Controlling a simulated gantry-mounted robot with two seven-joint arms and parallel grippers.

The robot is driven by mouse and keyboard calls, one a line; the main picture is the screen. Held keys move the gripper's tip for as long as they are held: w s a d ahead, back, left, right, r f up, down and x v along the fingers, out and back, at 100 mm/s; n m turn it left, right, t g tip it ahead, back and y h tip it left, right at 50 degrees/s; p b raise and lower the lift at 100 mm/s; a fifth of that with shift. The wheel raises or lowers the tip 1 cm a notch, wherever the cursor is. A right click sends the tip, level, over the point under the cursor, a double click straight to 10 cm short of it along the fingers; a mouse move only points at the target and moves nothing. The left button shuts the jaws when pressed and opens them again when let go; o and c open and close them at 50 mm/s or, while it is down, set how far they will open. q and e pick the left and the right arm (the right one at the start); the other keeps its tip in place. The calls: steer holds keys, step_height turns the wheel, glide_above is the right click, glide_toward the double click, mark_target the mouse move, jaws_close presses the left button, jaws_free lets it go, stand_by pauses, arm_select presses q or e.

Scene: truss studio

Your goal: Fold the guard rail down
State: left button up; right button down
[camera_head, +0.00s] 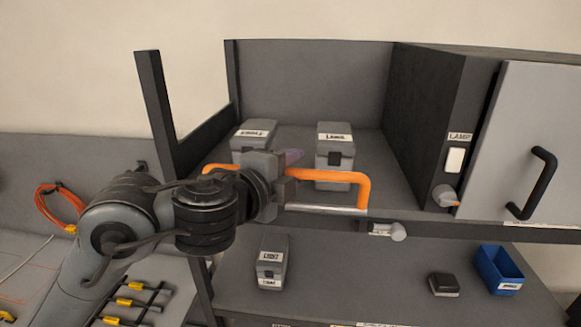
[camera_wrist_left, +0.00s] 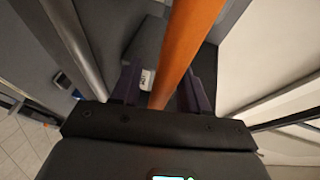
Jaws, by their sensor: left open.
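The guard rail (camera_head: 345,176) is an orange bar with a downturned right end, raised along the front of the upper shelf. A thin pale grey bar (camera_head: 325,209) runs below it. My left gripper (camera_head: 290,163) is at the middle of the rail and hides part of it. In the left wrist view the orange rail (camera_wrist_left: 188,42) runs between the two dark fingers of the left gripper (camera_wrist_left: 162,88). The fingers are apart; I cannot tell whether either touches the rail. My right gripper is not in view.
Two grey boxes (camera_head: 335,172) (camera_head: 252,143) stand on the shelf behind the rail. A cabinet with a black handle (camera_head: 533,183) is at the right, beside a lamp switch (camera_head: 455,160). Below are a grey box (camera_head: 270,268), a blue bin (camera_head: 498,268) and a small dark block (camera_head: 443,284).

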arm_select(q)
jaws_close()
stand_by(0.3)
steer(key=shift+f, duration=0.1)
